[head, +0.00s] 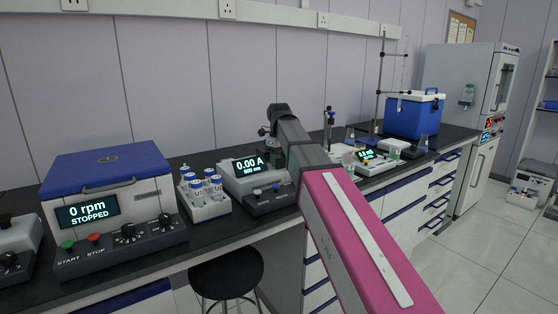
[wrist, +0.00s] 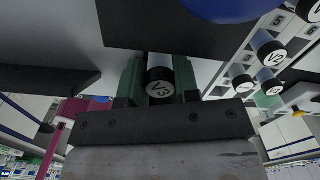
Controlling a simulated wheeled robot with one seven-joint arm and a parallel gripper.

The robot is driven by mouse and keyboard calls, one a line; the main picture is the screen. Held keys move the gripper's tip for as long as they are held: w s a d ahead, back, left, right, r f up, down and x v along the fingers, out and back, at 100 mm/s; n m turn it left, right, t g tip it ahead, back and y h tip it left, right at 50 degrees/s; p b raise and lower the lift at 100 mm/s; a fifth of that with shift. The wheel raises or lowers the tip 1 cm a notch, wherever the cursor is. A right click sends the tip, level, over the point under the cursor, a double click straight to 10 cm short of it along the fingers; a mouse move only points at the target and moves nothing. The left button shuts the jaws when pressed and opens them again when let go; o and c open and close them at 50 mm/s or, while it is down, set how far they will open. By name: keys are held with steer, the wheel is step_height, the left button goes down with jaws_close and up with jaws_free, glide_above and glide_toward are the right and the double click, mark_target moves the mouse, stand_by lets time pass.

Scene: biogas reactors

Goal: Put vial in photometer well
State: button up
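A vial marked V3 (wrist: 160,82) sits between the green fingers of my gripper (wrist: 160,80) in the wrist view; its round labelled end faces the camera. The gripper is shut on it. In the head view, the photometer (head: 243,178) reads 0.00 A, 600 nm, on the bench. I cannot tell how far the vial is from the well.
A centrifuge (head: 110,208) reading 0 rpm, stopped, stands further left. A blue cooler (head: 413,115) and a lit instrument (head: 365,156) stand right. A stool (head: 226,276) is below.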

steer(key=shift+o, duration=0.6)
step_height(320, 180, up, 12)
steer(key=shift+r, duration=0.15)
steer(key=shift+c, duration=0.3)
stand_by(0.5)
